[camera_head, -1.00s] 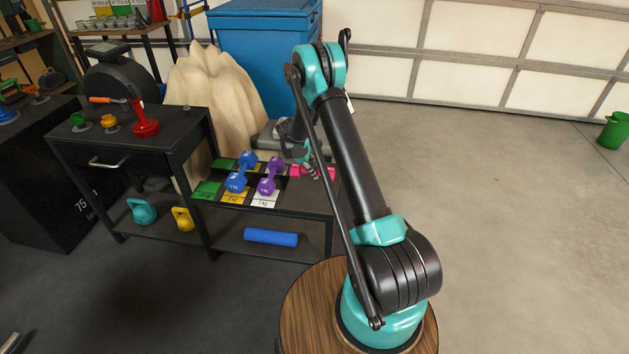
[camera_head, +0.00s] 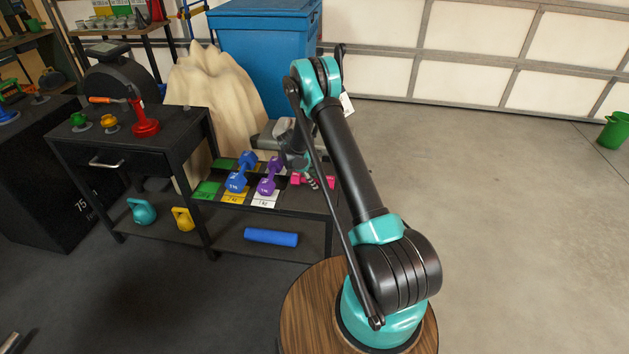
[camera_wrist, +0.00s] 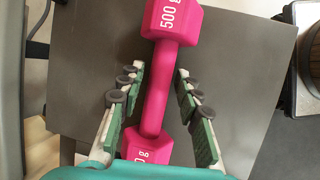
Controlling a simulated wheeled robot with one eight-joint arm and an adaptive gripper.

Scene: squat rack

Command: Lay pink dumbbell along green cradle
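The pink dumbbell (camera_wrist: 160,80) lies on a dark grey surface in the wrist view, its handle running between my fingers. In the head view it (camera_head: 330,181) sits at the right end of the low bench, partly hidden by my gripper (camera_head: 313,181). My gripper in the wrist view (camera_wrist: 160,95) is open, with one finger on each side of the handle and gaps showing on both sides. The green cradle (camera_head: 207,190) is at the left end of the bench top and looks empty.
A blue dumbbell (camera_head: 238,183) lies on the yellow cradle (camera_head: 235,197) and a purple dumbbell (camera_head: 268,178) on the white one (camera_head: 264,201), both between the pink dumbbell and the green cradle. A blue roller (camera_head: 270,236) lies on the lower shelf. A beige rock-like form (camera_head: 208,95) stands behind.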

